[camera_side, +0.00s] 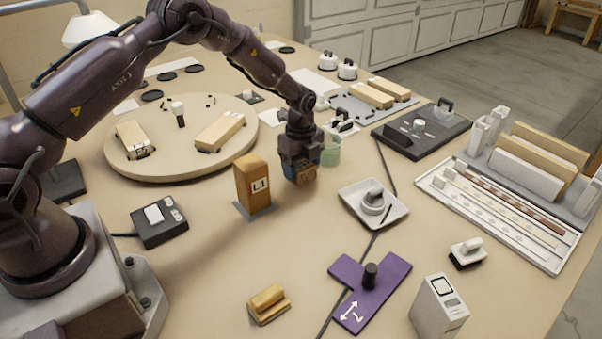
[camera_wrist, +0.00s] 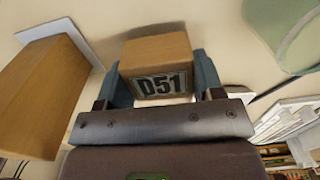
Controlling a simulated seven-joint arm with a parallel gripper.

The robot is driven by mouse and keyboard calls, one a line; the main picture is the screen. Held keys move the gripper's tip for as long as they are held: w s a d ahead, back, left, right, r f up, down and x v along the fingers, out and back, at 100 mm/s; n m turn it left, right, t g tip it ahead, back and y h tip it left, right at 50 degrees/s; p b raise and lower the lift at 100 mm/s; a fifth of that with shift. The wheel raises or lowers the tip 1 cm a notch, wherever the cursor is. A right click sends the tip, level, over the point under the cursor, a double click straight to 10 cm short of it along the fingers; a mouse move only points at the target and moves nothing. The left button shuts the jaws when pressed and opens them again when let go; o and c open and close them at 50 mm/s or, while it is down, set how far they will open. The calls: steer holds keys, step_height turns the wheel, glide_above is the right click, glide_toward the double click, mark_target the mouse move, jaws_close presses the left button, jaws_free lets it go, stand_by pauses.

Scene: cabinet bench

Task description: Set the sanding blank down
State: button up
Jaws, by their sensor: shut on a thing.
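A small wooden block labelled D51 (camera_wrist: 155,55), which I take to be the sanding blank, sits between the blue fingers of my gripper (camera_wrist: 160,78) in the wrist view. In the side view my gripper (camera_side: 302,168) points down over the middle of the bench, and only a small part of the block (camera_side: 306,177) shows between the fingers. My gripper is shut on it. The views do not clearly show whether its underside touches the bench.
A taller wooden block marked L1 (camera_side: 253,185) stands on a grey plate just left of my gripper. A pale green cup (camera_side: 330,152) is close behind, to the right. A white tray with a knob (camera_side: 373,204) lies right. Bare bench (camera_side: 220,255) is free in front.

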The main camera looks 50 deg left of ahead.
steer(key=shift+f, duration=1.05)
steer(key=shift+f, duration=0.2)
steer(key=o, duration=0.9)
steer(key=shift+o, duration=0.2)
steer(key=shift+r, duration=0.1)
